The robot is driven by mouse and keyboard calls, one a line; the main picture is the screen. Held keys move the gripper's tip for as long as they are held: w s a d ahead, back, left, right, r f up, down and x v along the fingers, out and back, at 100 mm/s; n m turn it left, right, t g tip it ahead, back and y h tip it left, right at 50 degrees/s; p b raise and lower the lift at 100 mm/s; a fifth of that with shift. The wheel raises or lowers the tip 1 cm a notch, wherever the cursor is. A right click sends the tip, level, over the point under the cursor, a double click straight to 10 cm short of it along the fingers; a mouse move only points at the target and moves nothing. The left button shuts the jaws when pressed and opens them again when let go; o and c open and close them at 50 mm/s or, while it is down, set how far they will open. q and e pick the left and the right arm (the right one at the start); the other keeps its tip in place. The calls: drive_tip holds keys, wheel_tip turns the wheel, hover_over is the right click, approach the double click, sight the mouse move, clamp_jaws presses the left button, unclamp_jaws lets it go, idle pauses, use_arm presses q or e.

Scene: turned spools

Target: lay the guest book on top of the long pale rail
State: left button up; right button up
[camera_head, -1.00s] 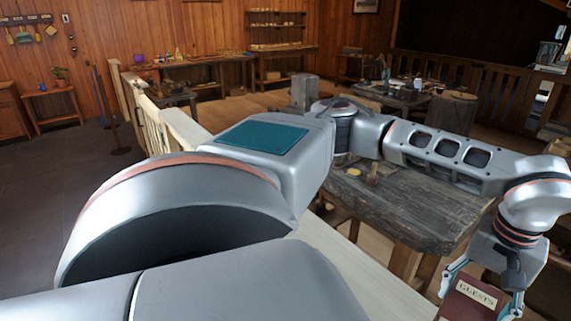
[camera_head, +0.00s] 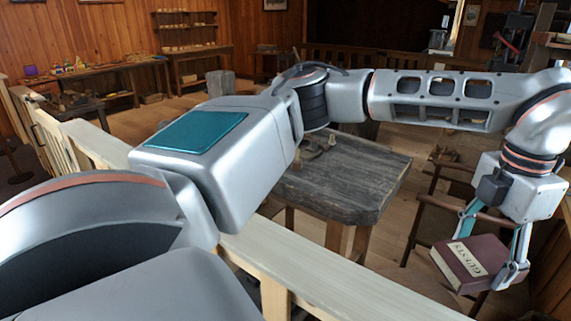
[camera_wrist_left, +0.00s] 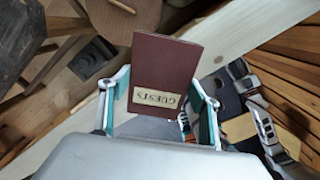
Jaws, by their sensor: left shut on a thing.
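The guest book (camera_head: 470,262) is dark red with a pale "GUESTS" label. My left gripper (camera_head: 487,258) is shut on it, one finger on each side, and holds it tilted in the air at the lower right of the head view. The long pale rail (camera_head: 330,274) runs from the left down to the bottom of the head view, partly hidden by my arm. The book is to the right of the rail and apart from it in that view. In the left wrist view the book (camera_wrist_left: 165,65) sits between the fingers, with a pale beam (camera_wrist_left: 240,25) behind it.
A rough dark wooden table (camera_head: 345,185) stands beyond the rail. A wooden chair (camera_head: 440,215) is just behind the held book. Benches with small items (camera_head: 90,70) line the back left wall. The rail's visible top is bare.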

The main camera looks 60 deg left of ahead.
use_arm(q)
drive_tip(key=s+d+r+n+b, duration=0.1)
drive_tip(key=d+n, duration=0.5)
drive_tip(key=n, duration=0.7)
drive_tip(key=s+d+r+n+b, duration=0.1)
drive_tip(key=d+r+n, duration=0.4)
drive_tip(key=n, duration=0.9)
drive_tip(key=shift+d+r+b, duration=0.35)
drive_tip(key=shift+d+b, duration=0.35)
drive_tip(key=shift+b, duration=0.2)
drive_tip(key=shift+f, duration=0.1)
wheel_tip(320, 180, down, 15)
drive_tip(key=shift+f, duration=0.8)
wheel_tip(320, 180, down, 3)
drive_tip(key=shift+w+f, duration=0.1)
drive_tip(key=shift+f, duration=0.1)
